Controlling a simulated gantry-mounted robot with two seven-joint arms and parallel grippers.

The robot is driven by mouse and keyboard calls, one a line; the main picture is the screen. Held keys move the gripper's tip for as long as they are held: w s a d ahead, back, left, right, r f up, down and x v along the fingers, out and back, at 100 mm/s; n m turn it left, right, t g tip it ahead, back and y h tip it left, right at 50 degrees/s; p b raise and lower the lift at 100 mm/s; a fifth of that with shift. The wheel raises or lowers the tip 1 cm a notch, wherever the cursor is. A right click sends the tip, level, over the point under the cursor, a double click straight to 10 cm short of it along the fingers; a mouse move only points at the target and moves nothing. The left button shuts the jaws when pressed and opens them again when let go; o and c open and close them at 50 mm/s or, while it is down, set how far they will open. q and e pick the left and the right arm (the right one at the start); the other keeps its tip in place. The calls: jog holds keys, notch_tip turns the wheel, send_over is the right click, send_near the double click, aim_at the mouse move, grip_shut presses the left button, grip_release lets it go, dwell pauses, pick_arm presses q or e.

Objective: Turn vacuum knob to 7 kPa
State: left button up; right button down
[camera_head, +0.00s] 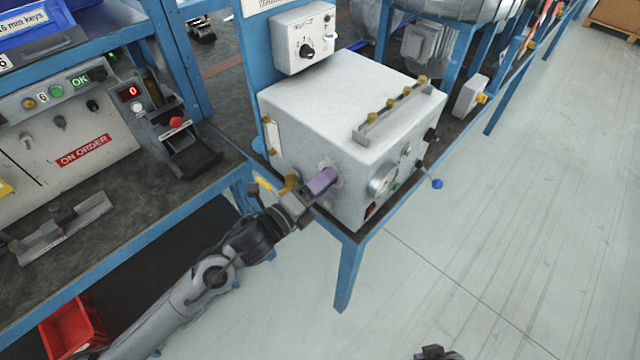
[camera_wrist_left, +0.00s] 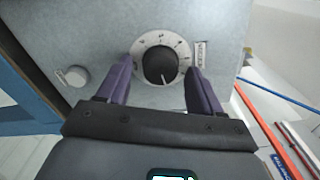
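The vacuum knob (camera_wrist_left: 160,67) is black and round, on a white dial plate (camera_wrist_left: 183,50) with printed marks too small to read surely. Its pale pointer line points downward in the left wrist view. My left gripper (camera_wrist_left: 162,88) is open, with one purple finger on each side of the knob and a gap on both sides. In the head view, the left gripper (camera_head: 322,180) is at the front face of the grey blower box (camera_head: 330,100), and it hides the knob there. A dark piece of my right gripper (camera_head: 437,353) shows at the bottom edge; its fingers are unclear.
A round gauge (camera_head: 383,180) and a blue-tipped lever (camera_head: 437,184) are to the right of the left gripper. A small white knob (camera_wrist_left: 73,76) is left of the dial. A control box (camera_head: 303,38) stands behind. The floor at right is clear.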

pick_arm(q)
jog(key=shift+a, duration=0.1)
jog(key=p+v, duration=0.1)
jog(key=v, duration=0.9)
jog(key=shift+s+a+p, duration=0.15)
jog(key=shift+s+p, duration=0.15)
jog(key=shift+p, duration=0.1)
